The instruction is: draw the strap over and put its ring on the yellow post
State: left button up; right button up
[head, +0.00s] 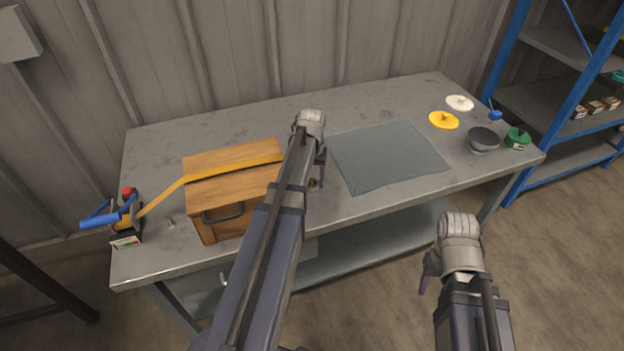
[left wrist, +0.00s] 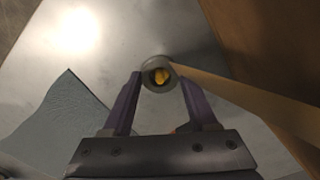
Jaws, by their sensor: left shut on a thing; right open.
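The yellow-orange strap (head: 232,169) runs from a blue-handled ratchet (head: 115,212) up across the lid of a wooden chest (head: 238,201) to my left gripper (head: 318,181). In the left wrist view the strap (left wrist: 250,97) comes in from the right to a grey ring (left wrist: 146,80). My left gripper (left wrist: 158,82) is shut on this ring. My right gripper (head: 428,277) is open and empty, in front of the table.
A grey-blue mat (head: 388,157) lies right of my left arm on the table (head: 290,112). Yellow (head: 443,120), white (head: 459,102) and green (head: 517,138) discs and a grey bowl-like piece (head: 483,141) stand at the right end. A blue shelf rack (head: 546,125) is beyond.

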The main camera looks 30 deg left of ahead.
pick_arm(q)
jog(key=o, duration=1.3)
jog(key=shift+o, duration=0.7)
jog(key=shift+r, duration=0.15)
notch_tip(320, 180, up, 9)
jog(key=p, duration=0.9)
jog(key=s+d+m, duration=0.2)
jog(key=s+d, duration=0.3)
jog(key=d, duration=0.5)
jog(key=s+d+m, duration=0.3)
jog(key=s+d, duration=0.3)
jog(key=d, duration=0.4)
jog(key=s+d+m+y+p, duration=0.1)
jog(key=s+d, duration=0.4)
jog(key=d, duration=0.5)
jog(key=shift+s+d+r+m, duration=0.25)
jog(key=shift+r+m, duration=0.2)
jog(key=shift+m, duration=0.45)
